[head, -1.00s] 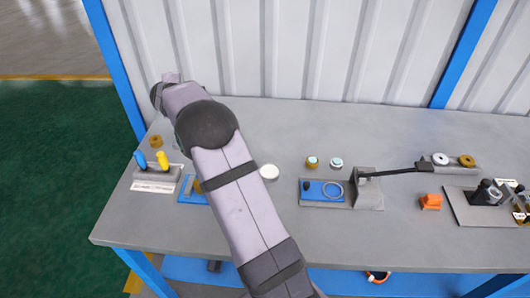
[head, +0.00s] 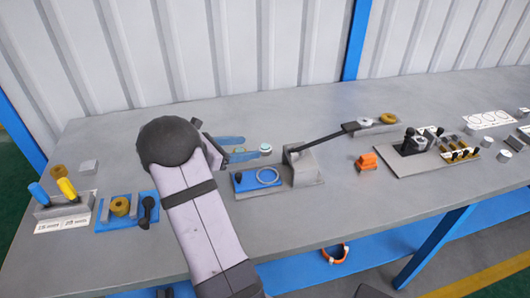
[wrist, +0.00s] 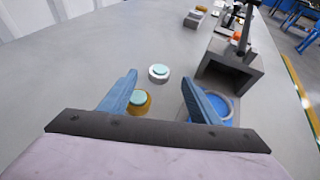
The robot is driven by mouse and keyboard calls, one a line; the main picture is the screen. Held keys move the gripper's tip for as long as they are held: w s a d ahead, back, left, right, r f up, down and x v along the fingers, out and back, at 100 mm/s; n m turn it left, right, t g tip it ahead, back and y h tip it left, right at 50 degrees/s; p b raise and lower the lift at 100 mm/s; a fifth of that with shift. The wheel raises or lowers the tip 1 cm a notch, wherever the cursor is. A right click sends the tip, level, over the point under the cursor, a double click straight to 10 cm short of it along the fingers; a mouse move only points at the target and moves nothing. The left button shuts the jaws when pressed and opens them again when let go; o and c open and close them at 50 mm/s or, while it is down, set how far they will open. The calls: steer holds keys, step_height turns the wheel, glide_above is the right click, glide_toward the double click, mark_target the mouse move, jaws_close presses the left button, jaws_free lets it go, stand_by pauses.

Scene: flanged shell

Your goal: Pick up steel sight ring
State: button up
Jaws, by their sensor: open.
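A small steel sight ring (head: 265,148) with a pale teal face sits on the bench in the head view. It also shows in the wrist view (wrist: 159,73), ahead of the fingers and apart from them. My gripper (head: 250,147) is open and empty, its blue fingers pointing right towards the ring. In the wrist view my gripper (wrist: 159,78) has its fingers spread wide. A similar brass ring with a teal face (wrist: 139,102) lies nearer, beside the left finger.
A blue-topped fixture (head: 244,182) with a thin ring stands close right of the fingers, beside a grey block (head: 306,167) with a long dark lever. An orange block (head: 367,162) is farther right. A holder with blue and yellow handles (head: 60,208) is at left.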

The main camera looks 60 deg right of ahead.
mark_target(264, 146)
steer(key=shift+p+x, duration=0.8)
steer(key=shift+x, duration=2.7)
steer(key=shift+f, duration=0.15)
steer(key=shift+c, duration=0.6)
